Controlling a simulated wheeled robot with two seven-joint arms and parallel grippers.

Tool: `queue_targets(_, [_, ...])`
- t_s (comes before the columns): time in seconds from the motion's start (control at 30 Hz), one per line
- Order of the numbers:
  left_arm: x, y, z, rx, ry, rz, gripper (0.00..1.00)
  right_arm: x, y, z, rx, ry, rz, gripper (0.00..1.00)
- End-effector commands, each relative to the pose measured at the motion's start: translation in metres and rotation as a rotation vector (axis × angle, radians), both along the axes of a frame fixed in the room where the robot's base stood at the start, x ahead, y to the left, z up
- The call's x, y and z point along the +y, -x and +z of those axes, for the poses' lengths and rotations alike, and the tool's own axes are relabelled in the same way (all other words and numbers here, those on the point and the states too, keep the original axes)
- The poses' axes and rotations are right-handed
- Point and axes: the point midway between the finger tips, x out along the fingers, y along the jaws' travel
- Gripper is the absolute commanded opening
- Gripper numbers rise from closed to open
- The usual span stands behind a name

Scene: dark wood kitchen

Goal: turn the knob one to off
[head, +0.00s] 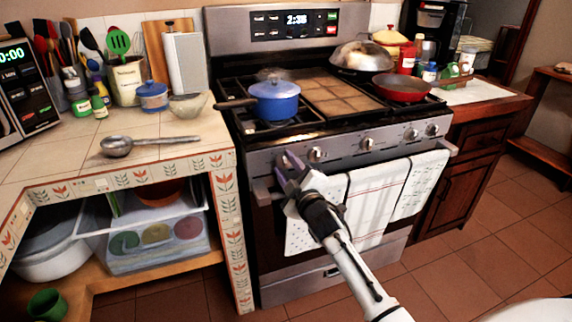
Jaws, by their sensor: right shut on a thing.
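The stove (340,150) has a row of round knobs along its steel front panel. The leftmost knob (284,159) is mostly covered by the fingers of my right gripper (287,164). The gripper reaches up to the panel from below and is shut on this knob. How far the knob is turned is hidden. Another knob (316,154) is just to the right of the gripper and clear of it. My left gripper is not in view.
A blue pot (274,101) sits on the front left burner above the gripper. Towels (374,205) hang from the oven handle beside my right arm. A tiled counter (60,160) stands to the left. The floor (455,250) at right is clear.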

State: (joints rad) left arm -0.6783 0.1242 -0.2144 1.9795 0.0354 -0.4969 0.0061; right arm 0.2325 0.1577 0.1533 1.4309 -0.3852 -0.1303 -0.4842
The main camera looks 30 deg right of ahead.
Motion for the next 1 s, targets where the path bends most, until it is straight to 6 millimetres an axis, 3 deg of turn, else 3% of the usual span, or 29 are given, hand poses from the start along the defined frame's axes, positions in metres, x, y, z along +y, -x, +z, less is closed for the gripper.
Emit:
queue_targets(0.4, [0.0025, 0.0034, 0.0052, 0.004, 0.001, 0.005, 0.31, -0.0003, 0.0004, -0.0003, -0.041, -0.183, -0.001, 0.13])
queue_targets(0.97, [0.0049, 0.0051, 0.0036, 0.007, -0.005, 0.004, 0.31, -0.0005, 0.0004, -0.0006, -0.048, -0.212, -0.001, 0.13])
queue_targets(1.0, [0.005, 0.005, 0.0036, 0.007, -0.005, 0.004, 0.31, -0.0005, 0.0004, -0.0006, -0.048, -0.212, -0.001, 0.42])
